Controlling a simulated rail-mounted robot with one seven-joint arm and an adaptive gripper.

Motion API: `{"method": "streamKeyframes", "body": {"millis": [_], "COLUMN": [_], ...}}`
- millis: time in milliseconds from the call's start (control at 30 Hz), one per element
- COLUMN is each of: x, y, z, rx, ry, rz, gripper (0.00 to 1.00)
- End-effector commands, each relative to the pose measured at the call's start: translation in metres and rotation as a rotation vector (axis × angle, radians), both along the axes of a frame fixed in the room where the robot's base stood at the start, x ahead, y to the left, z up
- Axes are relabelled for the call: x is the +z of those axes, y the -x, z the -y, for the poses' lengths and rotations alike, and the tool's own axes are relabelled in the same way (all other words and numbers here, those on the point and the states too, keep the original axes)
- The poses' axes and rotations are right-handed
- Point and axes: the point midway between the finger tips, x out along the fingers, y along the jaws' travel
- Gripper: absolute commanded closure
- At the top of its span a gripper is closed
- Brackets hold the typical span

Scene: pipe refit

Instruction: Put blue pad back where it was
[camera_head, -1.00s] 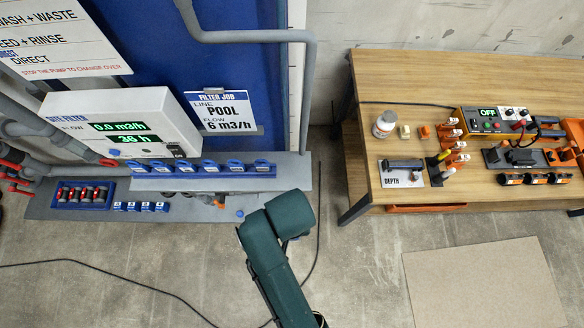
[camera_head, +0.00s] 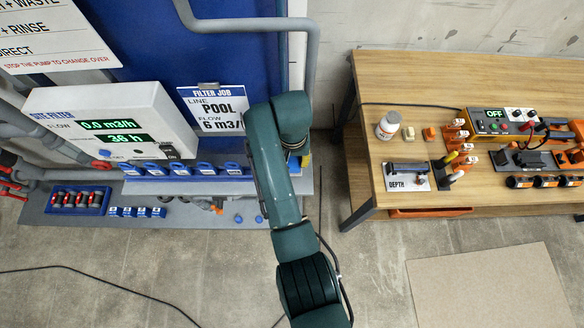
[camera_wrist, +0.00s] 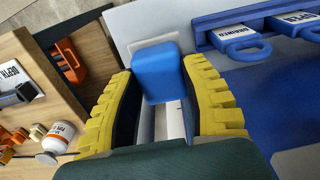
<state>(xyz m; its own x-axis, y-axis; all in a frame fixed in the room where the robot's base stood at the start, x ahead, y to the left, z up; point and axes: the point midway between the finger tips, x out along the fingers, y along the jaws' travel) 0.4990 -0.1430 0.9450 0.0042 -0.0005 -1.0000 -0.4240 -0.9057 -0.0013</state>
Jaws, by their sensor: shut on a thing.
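The blue pad (camera_wrist: 156,72) is a small rounded block between the yellow ribbed fingers of my gripper (camera_wrist: 162,100) in the wrist view. My gripper is shut on it. Just beyond the pad is a pale grey square patch (camera_wrist: 143,43) on a grey surface; I cannot tell whether the pad touches it. In the head view my gripper (camera_head: 293,162) is mostly hidden behind my arm, near the right end of the grey ledge, with a bit of blue showing beside it.
Blue tags (camera_head: 180,169) hang in a row along the ledge, left of my gripper. The filter box (camera_head: 115,120) and job sheet (camera_head: 213,107) are behind. Two small blue knobs lie on the lower shelf (camera_head: 190,215). A wooden workbench (camera_head: 430,85) stands right, across a gap.

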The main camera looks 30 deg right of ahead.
Motion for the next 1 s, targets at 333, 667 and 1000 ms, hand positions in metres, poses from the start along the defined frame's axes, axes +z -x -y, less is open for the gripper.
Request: {"method": "streamKeyframes", "body": {"millis": [333,667,1000], "x": [-0.058,-0.06,-0.06], "y": [-0.001,-0.001,-0.002], "z": [0.0,0.0,0.0], "rx": [0.0,0.0,0.0], "ry": [0.0,-0.001,0.0], "rz": [-0.003,-0.004,-0.003], "gripper": [0.83,0.5,0.31]}}
